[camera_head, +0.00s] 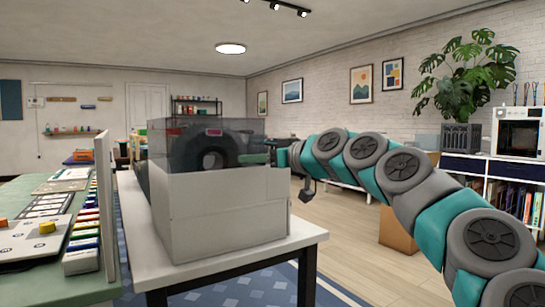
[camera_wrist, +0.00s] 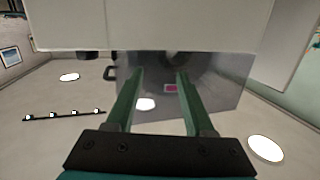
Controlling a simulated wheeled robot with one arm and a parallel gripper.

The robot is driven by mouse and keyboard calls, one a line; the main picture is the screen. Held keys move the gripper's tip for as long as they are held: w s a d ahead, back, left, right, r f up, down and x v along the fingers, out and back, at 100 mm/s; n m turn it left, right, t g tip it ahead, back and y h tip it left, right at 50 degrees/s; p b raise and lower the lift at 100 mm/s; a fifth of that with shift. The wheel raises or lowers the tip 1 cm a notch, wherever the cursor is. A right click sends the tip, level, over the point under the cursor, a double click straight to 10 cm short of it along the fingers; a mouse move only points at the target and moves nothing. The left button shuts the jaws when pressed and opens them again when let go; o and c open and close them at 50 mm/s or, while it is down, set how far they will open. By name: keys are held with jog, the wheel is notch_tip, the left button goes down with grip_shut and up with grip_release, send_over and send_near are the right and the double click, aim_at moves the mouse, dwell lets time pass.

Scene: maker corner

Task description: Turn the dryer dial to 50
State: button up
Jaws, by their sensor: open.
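The dryer is a pale grey box (camera_head: 225,205) with a smoky see-through lid and a dark filament spool (camera_head: 212,155) inside. It stands on a white table. My gripper (camera_head: 270,143) is at the dryer's right side, at lid height. In the wrist view, which appears upside down, my gripper (camera_wrist: 159,75) is open and empty, its two green fingers pointing at the lid (camera_wrist: 218,88). Whether they touch it is unclear. A small dark knob-like part (camera_wrist: 88,55) shows by the box's edge; I cannot tell if it is the dial. No dial marking is readable.
The white table (camera_head: 300,238) has little free top around the dryer. A green workbench (camera_head: 60,280) with an upright panel stands close on the left. A cardboard box (camera_head: 397,232) is on the floor to the right, near a shelf unit (camera_head: 480,168). Floor between is open.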

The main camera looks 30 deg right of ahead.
jog(key=s+a+f+n+g+p, duration=0.1)
jog(key=s+a+f+g, duration=0.1)
jog(key=a, duration=0.6)
jog(key=s+a+f+n+g+y+p, duration=0.1)
jog(key=s+a+f+g, duration=0.1)
jog(key=s+a, duration=0.3)
jog(key=shift+a+f+g, duration=0.4)
jog(key=shift+a+f, duration=0.3)
jog(key=shift+a, duration=0.65)
